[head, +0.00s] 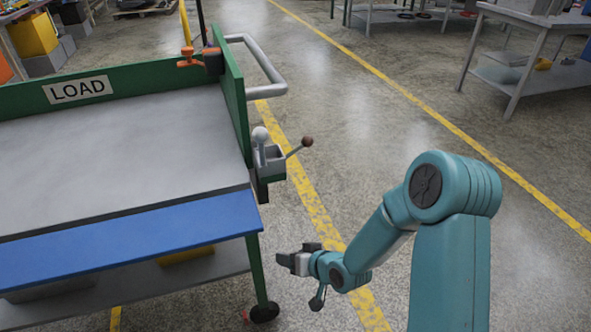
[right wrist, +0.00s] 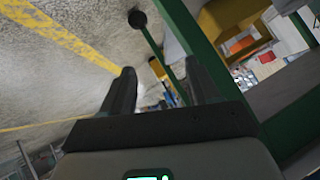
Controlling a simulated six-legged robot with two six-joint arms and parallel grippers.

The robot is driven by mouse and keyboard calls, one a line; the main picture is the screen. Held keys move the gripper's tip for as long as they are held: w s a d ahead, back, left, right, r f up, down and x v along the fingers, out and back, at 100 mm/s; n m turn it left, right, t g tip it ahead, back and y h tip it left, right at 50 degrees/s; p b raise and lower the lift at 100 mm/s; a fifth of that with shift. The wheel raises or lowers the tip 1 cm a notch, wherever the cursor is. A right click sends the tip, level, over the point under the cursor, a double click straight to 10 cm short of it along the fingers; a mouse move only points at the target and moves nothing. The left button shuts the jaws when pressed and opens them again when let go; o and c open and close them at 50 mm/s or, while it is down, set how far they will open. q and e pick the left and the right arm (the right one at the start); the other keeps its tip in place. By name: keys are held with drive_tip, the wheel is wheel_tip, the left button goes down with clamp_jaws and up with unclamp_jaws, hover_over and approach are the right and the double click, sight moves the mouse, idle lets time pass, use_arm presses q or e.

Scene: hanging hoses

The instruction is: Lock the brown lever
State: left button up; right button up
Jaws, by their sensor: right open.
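The brown lever (head: 301,145) is a thin rod with a brown ball on its end. It sticks out to the upper right from a small grey bracket (head: 270,160) on the green cart's right side. A second lever with a pale grey ball (head: 261,136) stands upright on the same bracket. My right gripper (head: 286,260) is in front of and below the bracket, near the cart's front leg, apart from both levers. In the right wrist view its two dark fingers (right wrist: 162,88) are spread with nothing between them. Neither lever can be made out there. My left gripper is not in view.
The green cart (head: 130,72) has a LOAD sign, a grey top and a blue front edge (head: 130,232). A grey handle (head: 270,65) sticks out at its back right. Open floor with yellow lines lies to the right. Workbenches (head: 530,40) stand at the far right.

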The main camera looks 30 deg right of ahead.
drive_tip(key=w+d+r+t+h, duration=0.25)
drive_tip(key=d+r+t, duration=0.25)
drive_tip(key=d+r, duration=0.6)
drive_tip(key=t+b, duration=0.1)
drive_tip(key=t, duration=0.2)
approach(304, 138)
drive_tip(key=shift+n, duration=0.4)
drive_tip(key=w, duration=0.3)
drive_tip(key=w+d+f+b, duration=0.1)
drive_tip(key=w, duration=0.7)
drive_tip(key=shift+w+d+f+b, duration=0.1)
drive_tip(key=shift+d+f+b, duration=0.1)
drive_tip(key=shift+b, duration=0.15)
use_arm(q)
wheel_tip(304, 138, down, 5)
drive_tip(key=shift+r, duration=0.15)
use_arm(e)
drive_tip(key=shift+w, duration=0.3)
clamp_jaws()
